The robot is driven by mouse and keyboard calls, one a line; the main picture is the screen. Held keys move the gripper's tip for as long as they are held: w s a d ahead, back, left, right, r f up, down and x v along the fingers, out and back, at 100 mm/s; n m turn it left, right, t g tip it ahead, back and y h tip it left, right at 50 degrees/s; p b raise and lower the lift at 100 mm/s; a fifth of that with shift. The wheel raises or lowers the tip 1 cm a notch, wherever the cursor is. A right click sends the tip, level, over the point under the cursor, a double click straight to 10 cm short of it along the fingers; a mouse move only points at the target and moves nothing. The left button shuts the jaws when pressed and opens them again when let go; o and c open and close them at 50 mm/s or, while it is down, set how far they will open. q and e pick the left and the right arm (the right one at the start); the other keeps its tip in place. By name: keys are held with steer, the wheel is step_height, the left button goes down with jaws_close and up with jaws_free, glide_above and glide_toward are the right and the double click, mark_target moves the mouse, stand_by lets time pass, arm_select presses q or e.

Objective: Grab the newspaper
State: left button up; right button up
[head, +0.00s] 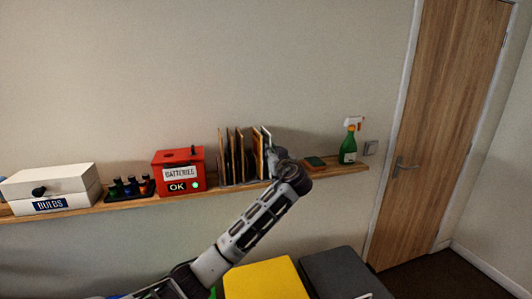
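A rack (226,182) on the wall shelf holds several thin upright pieces, mostly brown, with a whitish one (266,136) at its right end. I cannot tell for sure which piece is the newspaper; the whitish one may be it. My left arm comes up from the bottom left, and my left gripper (273,160) is at the right end of the rack, close to the whitish piece. Its fingers are small and dark, so I cannot tell whether they are open or touch anything. My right gripper is not in view.
The wooden shelf (345,168) also bears a white BULBS box (50,183), small dark bottles (130,186), a red BATTERIES box (179,172), a green sponge-like block (315,162) and a green spray bottle (348,147). Below are a yellow bin (265,280) and a grey bin (343,272).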

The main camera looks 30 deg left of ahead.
arm_select(q)
steer(key=p+x, duration=0.1)
steer(key=x, duration=0.3)
steer(key=shift+w+a+r+p, duration=0.15)
steer(key=shift+w+r+p, duration=0.05)
steer(key=shift+p, duration=0.2)
steer(key=shift+c, duration=0.3)
jaws_close()
